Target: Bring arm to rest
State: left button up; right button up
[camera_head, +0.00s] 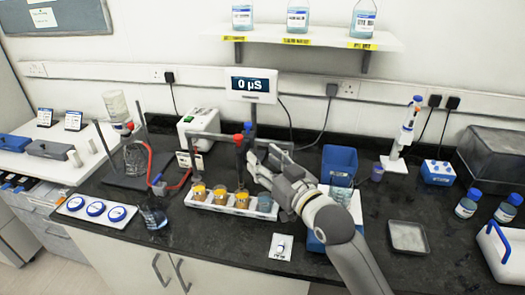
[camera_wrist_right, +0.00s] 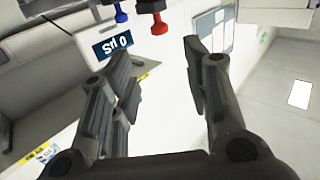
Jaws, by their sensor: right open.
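My right arm comes in from the lower right in the head view. Its gripper (camera_head: 258,160) is over the bench, just right of the stand with the red and blue clamp knobs (camera_head: 243,135). In the right wrist view the two fingers (camera_wrist_right: 160,90) stand apart with nothing between them. Beyond them show a red knob (camera_wrist_right: 159,22), a blue knob (camera_wrist_right: 121,14) and the tilted meter display (camera_wrist_right: 115,45). The meter (camera_head: 251,84) reads 0 µS in the head view. My left gripper is not in view.
Below the gripper is a white rack (camera_head: 205,204) with several cups of orange and blue liquid. A glass flask (camera_head: 152,214) and retort stands are at the left. A shelf (camera_head: 310,38) holds bottles.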

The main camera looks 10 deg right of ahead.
jog(key=s+d+f+m+g+h, duration=0.1)
jog(key=s+d+f+g+h, duration=0.25)
jog(key=s+f, duration=0.7)
jog(key=s+d+f+m+g+h, duration=0.25)
jog(key=s+d+f+g, duration=0.25)
jog(key=s+f, duration=0.6)
jog(key=s+d+f+g+h, duration=0.1)
jog(key=s+d+f+g, duration=0.15)
jog(key=s, duration=0.35)
jog(key=s+d+f+g+h, duration=0.1)
jog(key=s+d+f+g, duration=0.2)
jog(key=s, duration=0.4)
notch_tip(320, 180, down, 28)
jog(key=s+b, duration=0.1)
jog(key=b, duration=0.1)
jog(key=s+d+f+g+b, duration=0.1)
jog(key=s+d+f+b, duration=0.1)
jog(key=s+f, duration=1.5)
jog(key=shift+d+f, duration=0.4)
jog(key=shift+f, duration=0.05)
